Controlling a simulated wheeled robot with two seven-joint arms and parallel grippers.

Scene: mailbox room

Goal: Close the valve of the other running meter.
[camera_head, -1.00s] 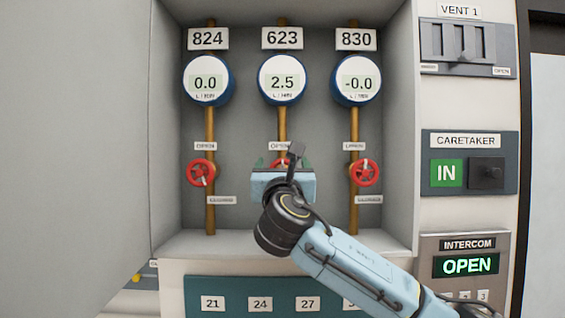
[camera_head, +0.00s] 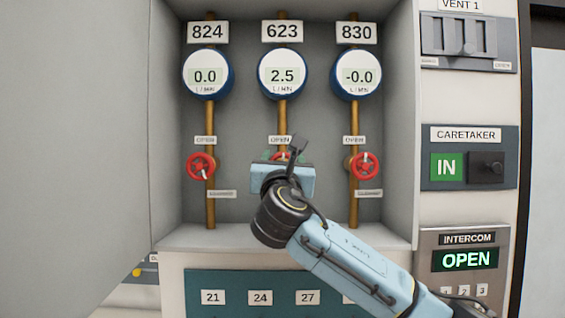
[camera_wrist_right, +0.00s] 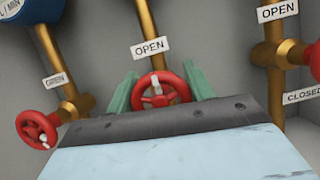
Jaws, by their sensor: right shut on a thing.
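Three meters hang in the grey cabinet. Meter 824 (camera_head: 208,74) reads 0.0, meter 623 (camera_head: 282,75) reads 2.5 and meter 830 (camera_head: 357,75) reads -0.0. The red valve wheel under 623 (camera_head: 281,156) is mostly hidden by my right gripper (camera_head: 282,160). In the right wrist view that wheel (camera_wrist_right: 159,103) sits between the green fingers of my right gripper (camera_wrist_right: 160,98), which is shut on it. The red wheels under 824 (camera_head: 201,167) and 830 (camera_head: 364,166) stand free on either side. My left gripper is not in view.
An OPEN label (camera_head: 280,140) is above the middle wheel. The cabinet door (camera_head: 75,150) stands open at the left. Vent 1 (camera_head: 468,38), the caretaker panel (camera_head: 469,158) and the intercom (camera_head: 465,262) are on the right wall.

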